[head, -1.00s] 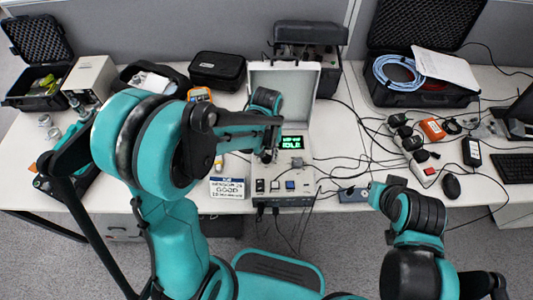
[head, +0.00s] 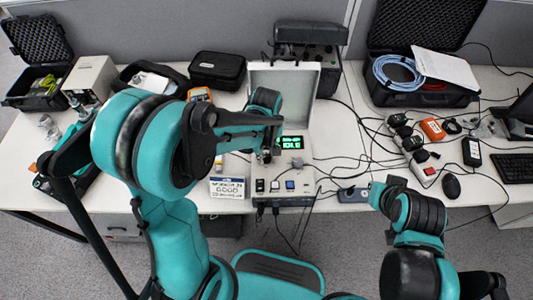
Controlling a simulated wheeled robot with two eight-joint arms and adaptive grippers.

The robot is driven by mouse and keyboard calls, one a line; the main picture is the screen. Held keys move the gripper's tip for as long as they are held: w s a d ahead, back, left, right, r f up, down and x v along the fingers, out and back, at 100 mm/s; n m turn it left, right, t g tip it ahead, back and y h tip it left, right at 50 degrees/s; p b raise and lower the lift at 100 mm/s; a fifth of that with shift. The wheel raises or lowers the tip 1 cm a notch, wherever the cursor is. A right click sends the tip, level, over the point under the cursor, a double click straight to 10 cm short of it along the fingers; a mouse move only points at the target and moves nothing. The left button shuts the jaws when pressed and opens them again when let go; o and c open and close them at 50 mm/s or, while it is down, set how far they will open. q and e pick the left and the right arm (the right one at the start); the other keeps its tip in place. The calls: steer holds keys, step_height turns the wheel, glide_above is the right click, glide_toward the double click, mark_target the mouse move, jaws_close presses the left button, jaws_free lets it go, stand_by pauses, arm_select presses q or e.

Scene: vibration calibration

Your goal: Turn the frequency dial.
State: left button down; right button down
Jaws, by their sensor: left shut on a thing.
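The calibrator (head: 301,170) is a pale case with its lid open at the back. Its panel has a lit screen (head: 292,142) with green text, the lower line reading something like "IDLE". My left gripper (head: 267,154) reaches down at the left part of the panel, just left of the screen. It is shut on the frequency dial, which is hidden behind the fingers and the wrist. My right arm stays at the lower right, away from the calibrator, and its gripper does not show.
A black case (head: 425,92) stands at the back right, and a black pouch (head: 217,70) at the back left.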

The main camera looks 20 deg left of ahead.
mark_target(267, 156)
stand_by(0.3)
arm_select(q)
steer(key=c, duration=1.2)
jaws_free()
step_height(267, 156, up, 12)
steer(key=s+a+m+t, duration=0.1)
steer(key=s+m+t, duration=0.1)
steer(key=s+m, duration=0.1)
steer(key=s+a+r+m+t, duration=0.1)
steer(key=s+a+m+t, duration=0.1)
steer(key=s+m, duration=0.1)
steer(key=s+a+m+t, duration=0.1)
steer(key=s+m+t, duration=0.2)
steer(key=s, duration=0.1)
steer(key=shift+s+a+r, duration=0.2)
steer(key=shift+a+r, duration=0.1)
steer(key=shift+r, duration=0.05)
